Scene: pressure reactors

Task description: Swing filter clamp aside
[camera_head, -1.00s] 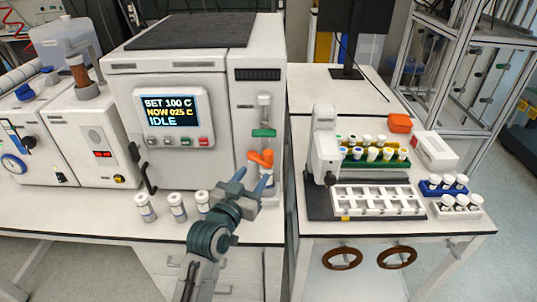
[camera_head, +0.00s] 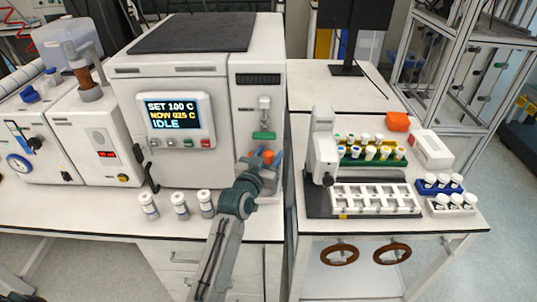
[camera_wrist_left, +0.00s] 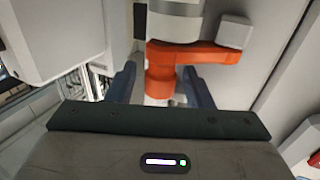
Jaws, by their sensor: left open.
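The orange filter clamp (camera_head: 266,156) is at the lower front of the reactor's narrow right-hand section. In the left wrist view the orange clamp (camera_wrist_left: 200,54) has an arm reaching right to a pale block and a rounded part going down. My left gripper (camera_head: 262,168) is at the clamp and partly hides it in the head view. In the left wrist view my left gripper (camera_wrist_left: 160,88) is open, with one dark finger on each side of the clamp's lower orange part. I cannot tell whether the fingers touch it. My right gripper is not in view.
The reactor's display (camera_head: 175,111) reads IDLE. Several white-capped vials (camera_head: 180,205) stand on the bench to the left of my left arm. A green part (camera_head: 264,135) sits just above the clamp. A second table (camera_head: 425,222) with racks is at the right.

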